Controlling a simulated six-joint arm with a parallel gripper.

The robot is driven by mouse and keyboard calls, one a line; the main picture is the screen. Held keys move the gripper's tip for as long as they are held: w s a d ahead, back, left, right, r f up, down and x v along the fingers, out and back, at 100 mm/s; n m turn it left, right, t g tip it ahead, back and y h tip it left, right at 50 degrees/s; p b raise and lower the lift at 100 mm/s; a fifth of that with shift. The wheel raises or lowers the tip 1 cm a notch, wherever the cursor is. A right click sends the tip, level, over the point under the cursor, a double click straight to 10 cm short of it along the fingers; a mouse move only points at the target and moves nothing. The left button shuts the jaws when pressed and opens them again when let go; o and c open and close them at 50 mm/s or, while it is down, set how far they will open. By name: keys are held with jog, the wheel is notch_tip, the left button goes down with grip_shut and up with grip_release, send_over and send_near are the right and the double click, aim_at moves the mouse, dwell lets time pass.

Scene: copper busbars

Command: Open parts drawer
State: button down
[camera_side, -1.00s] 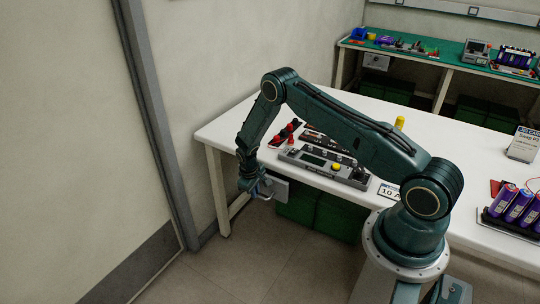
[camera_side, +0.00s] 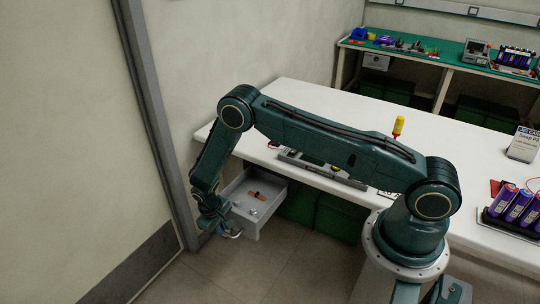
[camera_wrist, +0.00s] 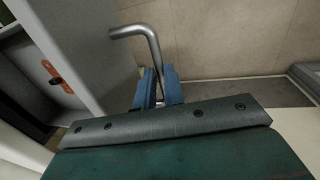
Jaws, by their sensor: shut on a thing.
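The parts drawer (camera_side: 268,214) is a grey metal box that stands pulled out from under the white table's left end. Copper-coloured parts (camera_side: 257,196) and a few small pale pieces lie inside it. The drawer also shows at the left in the wrist view (camera_wrist: 98,50). My gripper (camera_side: 230,231) is at the drawer's front, low in front of the table. In the wrist view its blue fingers (camera_wrist: 158,88) are shut on the bent metal handle (camera_wrist: 144,33). The drawer's far side is partly hidden by my arm.
The white table (camera_side: 320,101) carries a grey fixture (camera_side: 300,163), a yellow-and-red screwdriver (camera_side: 399,126) and purple cells (camera_side: 519,205). Green bins (camera_side: 338,219) stand under it, right of the drawer. A wall with a grey post (camera_side: 150,100) is close on the left. Floor in front is clear.

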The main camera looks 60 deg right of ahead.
jog(key=shift+a, duration=0.4)
jog(key=c, duration=1.5)
grip_release()
jog(key=r, duration=0.4)
jog(key=a+r, duration=0.1)
jog(key=r, duration=0.4)
jog(key=a+r, duration=0.1)
jog(key=r, duration=0.3)
jog(key=shift+a+r, duration=0.25)
jog(key=shift+r, duration=0.05)
jog(key=shift+r, duration=0.1)
